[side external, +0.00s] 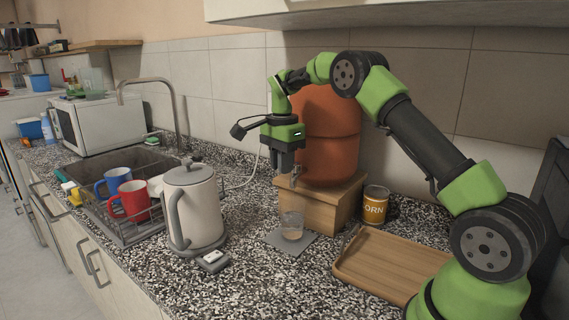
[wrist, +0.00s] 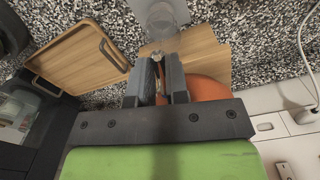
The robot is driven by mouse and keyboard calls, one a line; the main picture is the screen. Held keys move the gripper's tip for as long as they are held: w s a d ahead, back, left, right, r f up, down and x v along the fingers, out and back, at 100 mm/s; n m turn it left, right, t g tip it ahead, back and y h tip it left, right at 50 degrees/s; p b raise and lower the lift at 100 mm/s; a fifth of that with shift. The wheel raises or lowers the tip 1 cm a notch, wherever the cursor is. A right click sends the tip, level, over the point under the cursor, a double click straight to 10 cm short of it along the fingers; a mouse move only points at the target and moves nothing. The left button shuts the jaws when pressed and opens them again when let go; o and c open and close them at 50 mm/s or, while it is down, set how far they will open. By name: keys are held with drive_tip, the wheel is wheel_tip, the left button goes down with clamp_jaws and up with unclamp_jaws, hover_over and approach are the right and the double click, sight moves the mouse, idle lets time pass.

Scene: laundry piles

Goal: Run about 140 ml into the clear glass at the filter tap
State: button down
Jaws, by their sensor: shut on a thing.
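The clear glass (side external: 292,225) stands upright on a grey mat (side external: 275,239) in front of the wooden stand. Its lower part looks tinted, as if with some water, but the level is hard to read. It also shows at the top of the wrist view (wrist: 166,17). The terracotta filter (side external: 328,135) sits on the wooden stand (side external: 308,208). Its small tap (side external: 296,172) is on the front, above the glass. My gripper (side external: 287,172) points down at the tap and is shut on the tap's handle, between the fingers (wrist: 160,82) in the wrist view. The fingers partly hide the handle.
A grey kettle (side external: 191,205) stands left of the glass. Behind it are a dish rack with a red mug (side external: 130,200) and a blue mug (side external: 113,182), and the sink. A corn can (side external: 375,206) and a wooden tray (side external: 385,264) lie to the right.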

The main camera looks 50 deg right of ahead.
drive_tip(key=c, duration=1.1)
unclamp_jaws()
drive_tip(key=shift+r, duration=3.75)
